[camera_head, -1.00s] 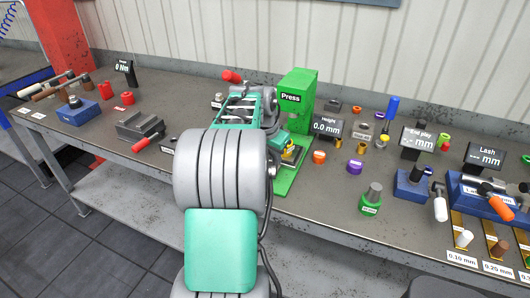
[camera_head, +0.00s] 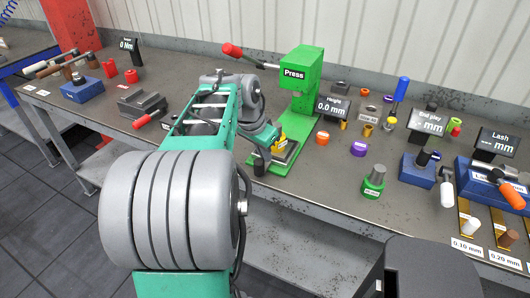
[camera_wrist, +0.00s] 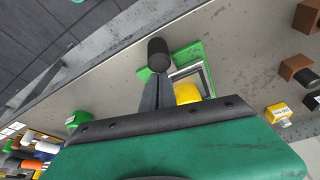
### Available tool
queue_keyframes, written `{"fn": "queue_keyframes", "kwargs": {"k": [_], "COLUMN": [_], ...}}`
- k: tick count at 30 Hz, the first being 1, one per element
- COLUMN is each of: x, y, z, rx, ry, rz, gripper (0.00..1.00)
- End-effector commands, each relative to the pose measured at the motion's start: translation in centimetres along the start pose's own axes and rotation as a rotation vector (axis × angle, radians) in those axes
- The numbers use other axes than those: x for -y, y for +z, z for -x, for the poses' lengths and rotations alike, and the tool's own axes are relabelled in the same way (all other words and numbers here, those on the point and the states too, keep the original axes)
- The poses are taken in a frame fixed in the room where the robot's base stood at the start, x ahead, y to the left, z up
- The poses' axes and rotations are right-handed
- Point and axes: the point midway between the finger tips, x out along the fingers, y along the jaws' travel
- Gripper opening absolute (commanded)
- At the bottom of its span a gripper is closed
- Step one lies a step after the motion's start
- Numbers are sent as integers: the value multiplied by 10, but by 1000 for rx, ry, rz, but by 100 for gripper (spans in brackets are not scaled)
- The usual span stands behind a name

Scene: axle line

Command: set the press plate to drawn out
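The green press (camera_head: 300,90) stands on the bench with its base toward me. Its metal plate (camera_head: 290,154) lies low on the base, with a yellow piece (camera_head: 282,138) over it. A black knob (camera_head: 258,166) stands at the front of the base; it also shows in the wrist view (camera_wrist: 158,55). My gripper (camera_wrist: 156,78) points down beside the knob, on its press side. Its two dark fingers look together, with nothing visible between them. Whether they touch the knob I cannot tell. My arm hides part of the press's left side.
The press's red-tipped lever (camera_head: 232,50) sticks out to the left above my arm. The height display (camera_head: 333,107), an orange ring (camera_head: 323,137) and a green holder (camera_head: 373,183) stand to the right. A grey vise-like block (camera_head: 142,104) is left.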

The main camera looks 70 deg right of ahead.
Motion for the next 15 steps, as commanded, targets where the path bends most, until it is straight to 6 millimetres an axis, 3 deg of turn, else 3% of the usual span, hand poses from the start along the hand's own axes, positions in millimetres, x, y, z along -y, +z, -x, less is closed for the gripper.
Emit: {"fn": "queue_keyframes", "kwargs": {"k": [7,15], "x": [1,-1], "y": [3,-3], "z": [14,73], "rx": [12,5], "ry": [2,-1], "rz": [9,6], "gripper": [0,0]}}
